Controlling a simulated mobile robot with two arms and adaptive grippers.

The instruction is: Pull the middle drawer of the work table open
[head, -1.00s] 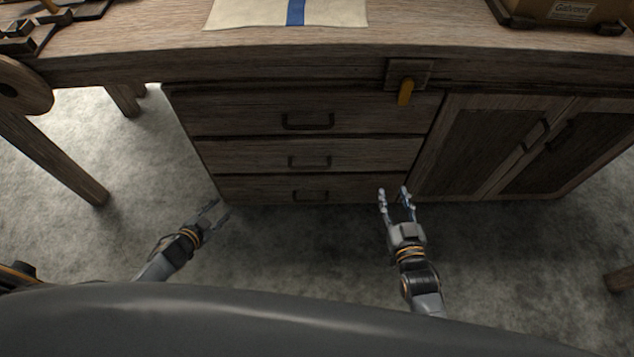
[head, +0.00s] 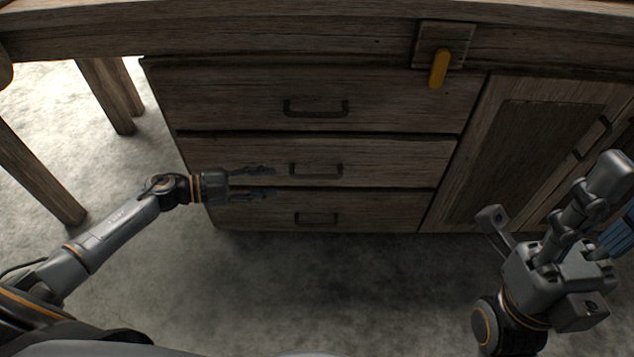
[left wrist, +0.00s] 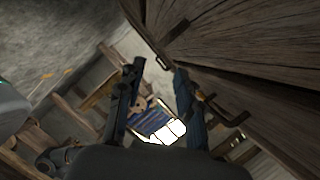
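The middle drawer (head: 395,158) of the wooden work table looks shut, its face in line with the drawers above and below. Its dark bar handle (head: 316,170) is at the centre of its face. My left gripper (head: 272,182) is open and empty, its fingers pointing right, just left of that handle and apart from it in the picture. In the left wrist view its two fingers (left wrist: 155,85) stand apart beside the wooden drawer fronts (left wrist: 245,45); I cannot tell which handle there is the middle one. My right gripper (head: 550,200) is open and empty at the lower right.
The top drawer (head: 225,100) and bottom drawer (head: 390,210) have similar handles. A cabinet door (head: 535,150) is right of the drawers. Wooden legs (head: 105,95) stand at the left. The floor in front is clear.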

